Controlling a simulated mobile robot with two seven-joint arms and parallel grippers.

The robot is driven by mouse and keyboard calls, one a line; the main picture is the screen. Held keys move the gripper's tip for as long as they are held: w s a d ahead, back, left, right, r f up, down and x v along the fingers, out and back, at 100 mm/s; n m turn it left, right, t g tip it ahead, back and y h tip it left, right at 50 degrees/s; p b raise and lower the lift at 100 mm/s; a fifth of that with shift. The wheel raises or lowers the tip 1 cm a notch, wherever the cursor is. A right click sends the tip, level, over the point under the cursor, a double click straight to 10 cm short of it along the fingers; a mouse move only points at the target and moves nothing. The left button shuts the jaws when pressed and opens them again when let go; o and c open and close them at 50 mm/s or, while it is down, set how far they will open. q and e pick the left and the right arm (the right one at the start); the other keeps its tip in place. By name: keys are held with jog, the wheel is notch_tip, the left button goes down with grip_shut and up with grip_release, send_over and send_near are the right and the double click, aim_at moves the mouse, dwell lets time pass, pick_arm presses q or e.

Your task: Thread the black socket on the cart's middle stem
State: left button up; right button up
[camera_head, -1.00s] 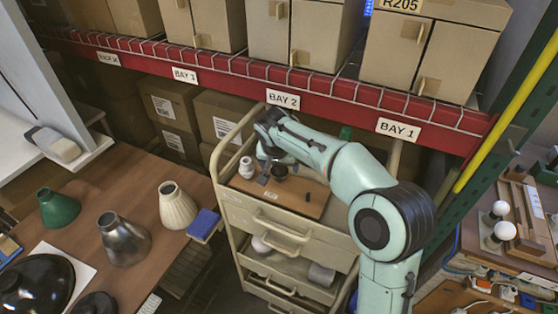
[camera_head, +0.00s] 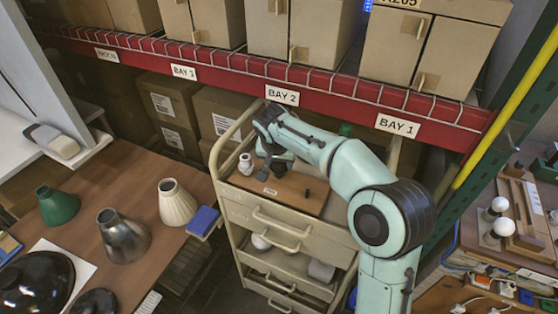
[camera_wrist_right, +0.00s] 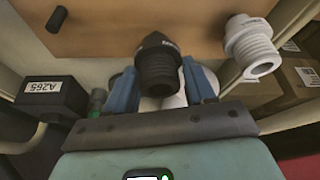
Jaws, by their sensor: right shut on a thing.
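The black socket (camera_wrist_right: 158,68) is between the blue fingers of my right gripper (camera_wrist_right: 160,90) in the right wrist view, its threaded end toward the camera. My right gripper (camera_head: 277,163) is shut on it over the middle of the cart's wooden top (camera_head: 300,208). The middle stem is not visible, and I cannot tell whether the socket is around it. A bare short black stem (camera_head: 306,194) stands to the right; it also shows in the right wrist view (camera_wrist_right: 57,19). My left gripper is not in view.
A white socket (camera_head: 246,165) stands on the cart top left of my gripper, close beside it in the right wrist view (camera_wrist_right: 252,47). The red shelf beam (camera_head: 330,88) runs behind the cart. A table with lamp shades (camera_head: 178,203) is at left.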

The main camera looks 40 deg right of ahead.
jog(key=shift+f, duration=0.1)
jog(key=m+g, duration=0.1)
jog(key=m, duration=0.2)
jog(key=shift+a+h, duration=0.1)
jog(key=shift+h, duration=0.2)
jog(key=m+g+p, duration=0.1)
jog(key=m, duration=0.2)
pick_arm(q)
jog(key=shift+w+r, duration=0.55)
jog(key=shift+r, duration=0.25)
pick_arm(e)
jog(key=shift+s+f+m+g, duration=0.15)
jog(key=shift+m+g, duration=0.15)
jog(key=shift+m, duration=0.2)
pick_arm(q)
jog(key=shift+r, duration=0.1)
